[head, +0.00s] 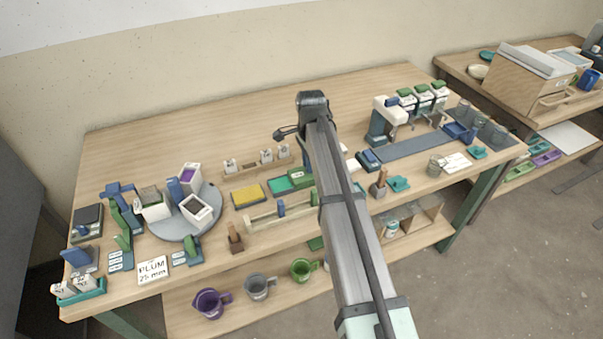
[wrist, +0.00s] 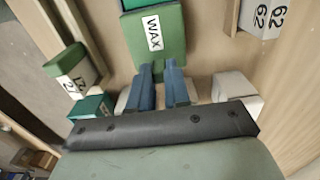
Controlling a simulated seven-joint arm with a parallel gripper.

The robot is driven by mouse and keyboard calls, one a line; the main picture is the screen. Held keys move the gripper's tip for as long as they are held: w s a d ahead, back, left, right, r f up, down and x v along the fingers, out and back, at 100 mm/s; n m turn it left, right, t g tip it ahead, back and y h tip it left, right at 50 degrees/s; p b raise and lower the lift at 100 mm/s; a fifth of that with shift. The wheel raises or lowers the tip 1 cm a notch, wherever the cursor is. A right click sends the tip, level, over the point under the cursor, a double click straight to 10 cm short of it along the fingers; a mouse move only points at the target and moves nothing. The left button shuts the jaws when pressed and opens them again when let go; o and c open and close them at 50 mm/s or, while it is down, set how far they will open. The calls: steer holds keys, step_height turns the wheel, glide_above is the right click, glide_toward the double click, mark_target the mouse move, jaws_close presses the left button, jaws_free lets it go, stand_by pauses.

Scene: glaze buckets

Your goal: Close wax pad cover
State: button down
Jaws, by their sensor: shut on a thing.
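The wax pad cover (wrist: 157,38) is a green slab with a white WAX label, in the top middle of the wrist view. In the head view the green cover (head: 300,177) lies open beside the bright green pad (head: 279,186). The pad's teal edge (wrist: 138,3) shows above the cover in the wrist view. My gripper (wrist: 158,72) has its two blue fingers close together at the cover's near edge, shut on a small part there that the fingers mostly hide. In the head view my arm hides the gripper.
A yellow pad (head: 248,196) sits left of the green pad. A wooden rack (head: 281,213) stands in front, and number blocks (head: 266,156) stand behind. In the wrist view, a green-topped block (wrist: 75,70) is left and a white 62 block (wrist: 262,18) is right.

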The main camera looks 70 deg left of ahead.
steer(key=shift+s, duration=3.4)
steer(key=c, duration=1.2)
jaws_free()
steer(key=shift+o, duration=0.2)
steer(key=shift+r, duration=0.1)
step_height(320, 180, up, 7)
